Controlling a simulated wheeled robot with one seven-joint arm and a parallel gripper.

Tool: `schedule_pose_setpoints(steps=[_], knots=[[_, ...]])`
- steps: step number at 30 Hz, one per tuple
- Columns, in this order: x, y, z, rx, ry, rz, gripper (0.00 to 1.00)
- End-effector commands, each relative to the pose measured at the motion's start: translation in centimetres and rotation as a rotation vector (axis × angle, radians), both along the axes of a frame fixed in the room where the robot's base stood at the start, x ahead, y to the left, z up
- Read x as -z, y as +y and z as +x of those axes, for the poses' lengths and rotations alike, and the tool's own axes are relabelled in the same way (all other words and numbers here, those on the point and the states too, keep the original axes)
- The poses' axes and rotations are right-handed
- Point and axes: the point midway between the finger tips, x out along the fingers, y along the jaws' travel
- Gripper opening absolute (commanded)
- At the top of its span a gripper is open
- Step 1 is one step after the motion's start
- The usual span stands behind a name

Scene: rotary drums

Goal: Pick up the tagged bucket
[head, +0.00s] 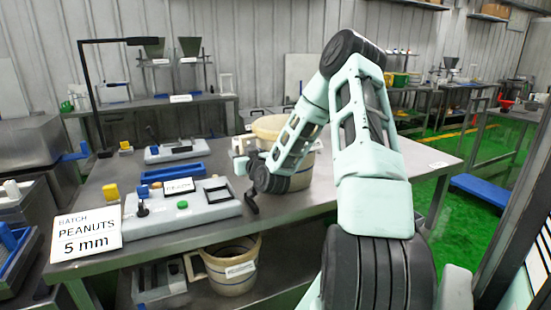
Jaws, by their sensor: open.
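A cream bucket (232,274) with a white tag on its front and a side handle at its left stands on the shelf under the table. Another cream bucket (268,122) stands on the table top, partly hidden behind my arm; a small pale patch at its right side may be a label. My gripper (251,202) is a small dark shape at the end of my bent arm, over the table edge, in front of the upper bucket and above the lower one. It is open, and nothing shows between its fingers.
The steel table (400,166) has clear room at its right. A grey control panel (182,212), a blue tray (174,174) and a peanuts sign (87,232) occupy its left. A grey box (158,284) sits on the shelf left of the lower bucket.

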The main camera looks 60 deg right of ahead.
Motion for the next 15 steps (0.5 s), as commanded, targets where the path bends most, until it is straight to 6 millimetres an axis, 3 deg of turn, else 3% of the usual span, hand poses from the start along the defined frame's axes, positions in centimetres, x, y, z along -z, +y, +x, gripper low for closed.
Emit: schedule_pose_setpoints(steps=[9, 14, 15], knots=[[0.03, 0.06, -0.21, 0.001, 0.0, 0.001, 0.45], [0.03, 0.06, -0.21, 0.001, 0.0, 0.001, 0.04], [0.03, 0.06, -0.21, 0.001, 0.0, 0.001, 0.0]])
